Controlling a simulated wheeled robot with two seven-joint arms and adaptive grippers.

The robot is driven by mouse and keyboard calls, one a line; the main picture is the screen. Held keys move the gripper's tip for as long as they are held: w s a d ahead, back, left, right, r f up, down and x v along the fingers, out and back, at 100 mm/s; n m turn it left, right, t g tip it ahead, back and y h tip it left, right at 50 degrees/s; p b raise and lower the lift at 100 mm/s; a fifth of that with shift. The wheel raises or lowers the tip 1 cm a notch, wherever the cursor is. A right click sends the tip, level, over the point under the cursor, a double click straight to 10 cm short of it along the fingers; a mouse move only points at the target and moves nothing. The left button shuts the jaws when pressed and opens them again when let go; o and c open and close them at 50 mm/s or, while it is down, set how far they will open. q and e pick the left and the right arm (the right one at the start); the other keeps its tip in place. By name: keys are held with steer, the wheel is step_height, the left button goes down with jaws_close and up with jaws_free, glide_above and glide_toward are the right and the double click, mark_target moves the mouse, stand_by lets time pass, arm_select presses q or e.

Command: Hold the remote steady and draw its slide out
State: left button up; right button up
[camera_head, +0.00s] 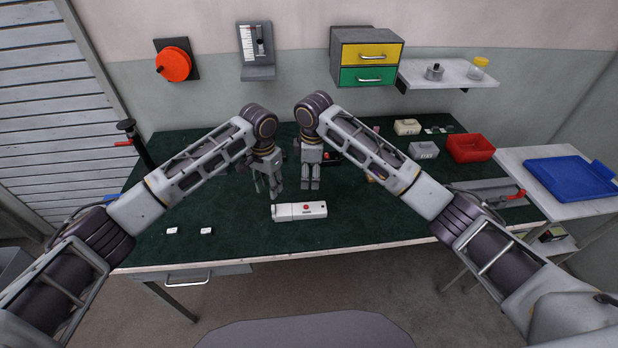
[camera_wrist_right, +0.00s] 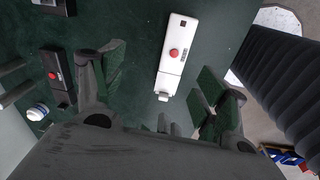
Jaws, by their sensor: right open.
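The remote (camera_head: 312,210) is a white, long block with a red button, lying flat on the dark green bench mat. In the right wrist view the remote (camera_wrist_right: 181,35) lies beyond the fingers, with a small white tab at its near end. My left gripper (camera_head: 269,193) is open, above and behind the remote's left end, apart from it. My right gripper (camera_head: 311,187) is open and points down just behind the remote, with nothing between its green-padded fingers. Whether the slide is drawn out at all, I cannot tell.
A black device with a red button (camera_wrist_right: 56,72) lies behind my right gripper. A red bin (camera_head: 470,149) and pale boxes (camera_head: 407,127) stand at the back right. The mat around the remote is clear.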

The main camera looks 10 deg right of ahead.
mark_target(309, 207)
steer(key=shift+s+a+f+n+g, duration=0.2)
steer(key=shift+s+n+g, duration=0.1)
steer(key=shift+s, duration=0.2)
steer(key=shift+s+a+f+n+g, duration=0.1)
steer(key=shift+s+f+n+g, duration=0.15)
steer(key=shift+s, duration=0.25)
steer(key=shift+f, duration=6.8)
steer(key=shift+d, duration=0.1)
steer(key=c, duration=0.3)
steer(key=c, duration=0.9)
steer(key=shift+o, duration=0.2)
